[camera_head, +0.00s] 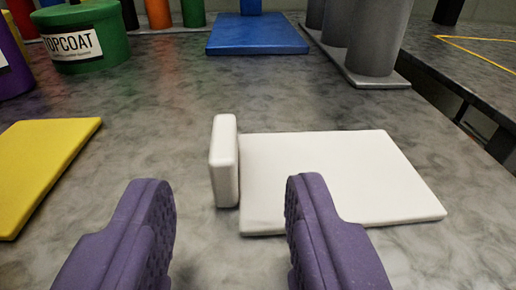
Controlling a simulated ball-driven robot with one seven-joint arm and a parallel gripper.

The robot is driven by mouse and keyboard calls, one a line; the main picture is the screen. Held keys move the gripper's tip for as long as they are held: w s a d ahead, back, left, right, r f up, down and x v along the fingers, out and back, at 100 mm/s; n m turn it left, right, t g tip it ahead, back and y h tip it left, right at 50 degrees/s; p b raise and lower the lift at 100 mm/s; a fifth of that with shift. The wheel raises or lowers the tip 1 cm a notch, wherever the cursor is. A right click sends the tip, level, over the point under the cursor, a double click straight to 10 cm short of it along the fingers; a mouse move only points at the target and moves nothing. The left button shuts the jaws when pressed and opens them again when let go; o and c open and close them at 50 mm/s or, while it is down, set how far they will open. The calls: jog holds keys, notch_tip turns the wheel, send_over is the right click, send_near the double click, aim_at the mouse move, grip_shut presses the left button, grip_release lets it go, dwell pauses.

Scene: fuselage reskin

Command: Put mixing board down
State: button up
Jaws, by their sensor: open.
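A white mixing board (335,178) lies flat on the grey mottled table. An upright white block (224,162), which looks like its handle, stands at its left edge. My gripper (230,200) shows as two purple fingers at the bottom of the view. The fingers are spread apart with nothing between them. The right finger overlaps the board's near edge in the picture, and the white block appears beyond the gap between the fingers. I cannot tell whether a finger touches the board.
A yellow board (40,165) lies at the left. A green TOPCOAT can (88,40) stands at the back left, near several coloured cylinders. A blue board (257,36) lies at the back. Grey cylinders (378,38) stand on a grey base at the back right. The table's right edge is close.

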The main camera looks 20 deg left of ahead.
aim_at(224, 113)
jog(key=b+x, duration=0.3)
jog(key=x, duration=0.5)
jog(key=shift+w+a, duration=0.15)
jog(key=shift+a, duration=0.1)
jog(key=shift+r, duration=0.1)
jog(key=shift+c, duration=0.2)
grip_shut()
